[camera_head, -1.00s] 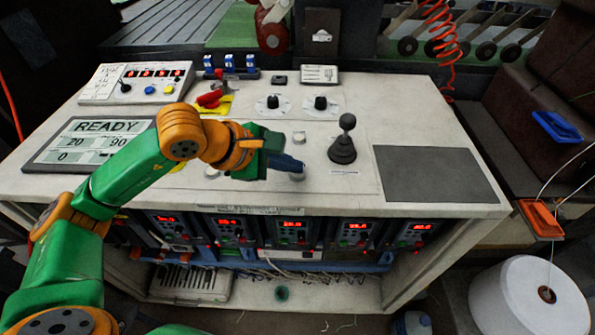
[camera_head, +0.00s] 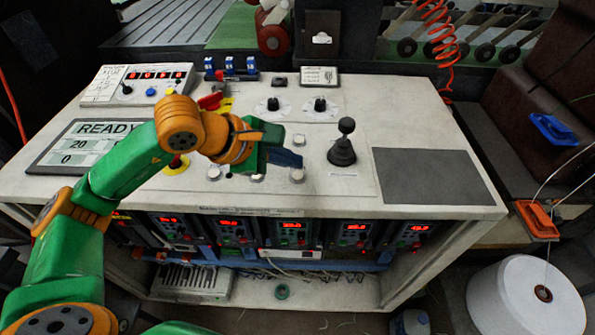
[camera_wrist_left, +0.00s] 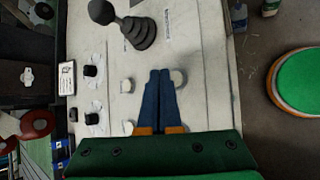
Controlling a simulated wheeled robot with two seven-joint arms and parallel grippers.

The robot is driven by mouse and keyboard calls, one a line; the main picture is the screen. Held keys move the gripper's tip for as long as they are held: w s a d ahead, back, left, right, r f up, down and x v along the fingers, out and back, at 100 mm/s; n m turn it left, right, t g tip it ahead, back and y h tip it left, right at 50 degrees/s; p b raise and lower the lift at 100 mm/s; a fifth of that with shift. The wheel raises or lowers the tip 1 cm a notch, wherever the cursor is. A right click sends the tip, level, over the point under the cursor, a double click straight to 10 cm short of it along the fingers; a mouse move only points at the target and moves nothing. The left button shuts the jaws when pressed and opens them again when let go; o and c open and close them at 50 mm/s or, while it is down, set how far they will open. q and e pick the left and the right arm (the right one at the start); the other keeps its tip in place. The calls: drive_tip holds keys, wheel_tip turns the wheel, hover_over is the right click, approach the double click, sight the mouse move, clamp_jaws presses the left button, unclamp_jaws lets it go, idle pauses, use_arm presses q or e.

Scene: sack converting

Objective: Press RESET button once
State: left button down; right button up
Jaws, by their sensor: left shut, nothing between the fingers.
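The white console (camera_head: 230,200) carries several pale round buttons, and I cannot read which one is labelled RESET. One pale button (camera_head: 297,175) lies just in front of my left gripper (camera_head: 299,161), and another pale button (camera_head: 298,140) lies just behind it. My left gripper is shut and empty, its blue fingers together above the panel. In the left wrist view the closed fingertips (camera_wrist_left: 159,71) lie between a pale button (camera_wrist_left: 178,78) on the right and one (camera_wrist_left: 127,86) on the left. They appear apart from both. My right gripper is out of view.
A black joystick (camera_head: 343,150) stands right of the fingers. Two black knobs (camera_head: 273,103) (camera_head: 320,103) are behind. A red button (camera_head: 178,162) on yellow lies under my left forearm. The display (camera_head: 90,145) reads READY. A dark grey pad (camera_head: 430,175) is clear.

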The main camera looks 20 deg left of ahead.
use_arm(q)
wheel_tip(320, 180, up, 5)
drive_tip(key=p, duration=0.3)
drive_tip(key=shift+f, duration=0.15)
drive_tip(key=shift+f, duration=0.1)
idle(0.4)
